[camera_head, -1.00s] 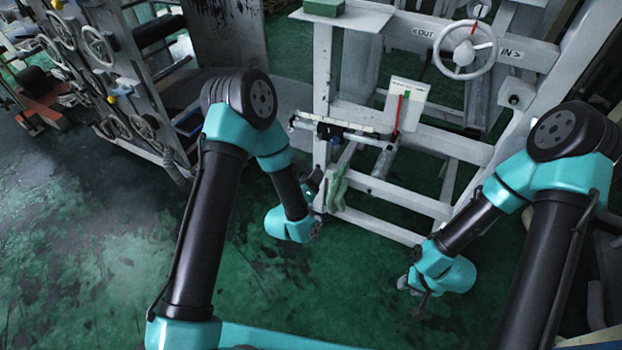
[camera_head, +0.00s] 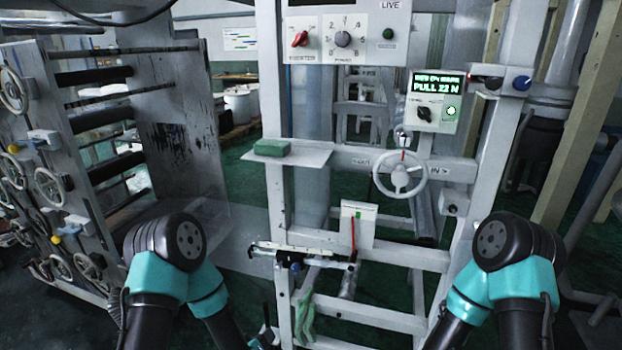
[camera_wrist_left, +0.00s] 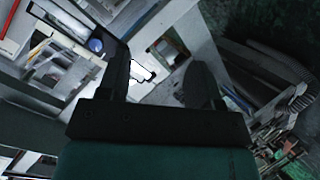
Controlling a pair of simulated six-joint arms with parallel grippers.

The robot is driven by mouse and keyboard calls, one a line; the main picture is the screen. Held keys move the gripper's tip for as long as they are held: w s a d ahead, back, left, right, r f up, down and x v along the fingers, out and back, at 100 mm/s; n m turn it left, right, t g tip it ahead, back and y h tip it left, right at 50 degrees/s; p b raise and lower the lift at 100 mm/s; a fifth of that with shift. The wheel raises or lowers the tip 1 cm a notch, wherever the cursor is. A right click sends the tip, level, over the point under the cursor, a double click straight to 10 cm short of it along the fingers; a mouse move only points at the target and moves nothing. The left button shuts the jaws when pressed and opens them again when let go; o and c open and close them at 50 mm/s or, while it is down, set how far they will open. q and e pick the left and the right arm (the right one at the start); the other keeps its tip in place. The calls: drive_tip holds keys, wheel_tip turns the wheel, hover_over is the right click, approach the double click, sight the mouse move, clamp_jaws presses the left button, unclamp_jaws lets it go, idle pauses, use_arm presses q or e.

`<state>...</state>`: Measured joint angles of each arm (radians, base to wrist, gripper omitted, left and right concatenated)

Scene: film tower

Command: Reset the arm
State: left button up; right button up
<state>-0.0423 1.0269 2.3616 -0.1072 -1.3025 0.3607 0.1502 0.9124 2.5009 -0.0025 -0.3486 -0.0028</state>
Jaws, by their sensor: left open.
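My left arm (camera_head: 165,262) comes up from the bottom left in the head view, its elbow raised and its forearm running down out of the frame. In the left wrist view the two dark fingers of my left gripper (camera_wrist_left: 160,85) stand apart with nothing held between them. Pale frame parts and dark floor show beyond them. My right arm (camera_head: 503,270) is bent at the lower right of the head view; its gripper is below the frame. The white machine frame (camera_head: 275,130) stands upright in front of both arms.
The frame carries a handwheel (camera_head: 399,178), a shelf with a green block (camera_head: 272,147), a knob panel (camera_head: 340,40) and a display box reading PULL 22 N (camera_head: 436,100). A green glove (camera_head: 304,318) hangs low. A rack with wheels (camera_head: 50,185) stands at the left.

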use_arm(q)
drive_tip(key=s+a+f+m+g, duration=0.1)
drive_tip(key=s+a+f+g, duration=0.2)
drive_tip(key=s, duration=0.7)
drive_tip(key=s+a+f+m+g, duration=0.2)
drive_tip(key=s+a+f+g, duration=0.2)
drive_tip(key=s+g, duration=0.4)
drive_tip(key=shift+s+a+g, duration=0.15)
drive_tip(key=shift+s+g, duration=0.15)
drive_tip(key=shift+s, duration=0.65)
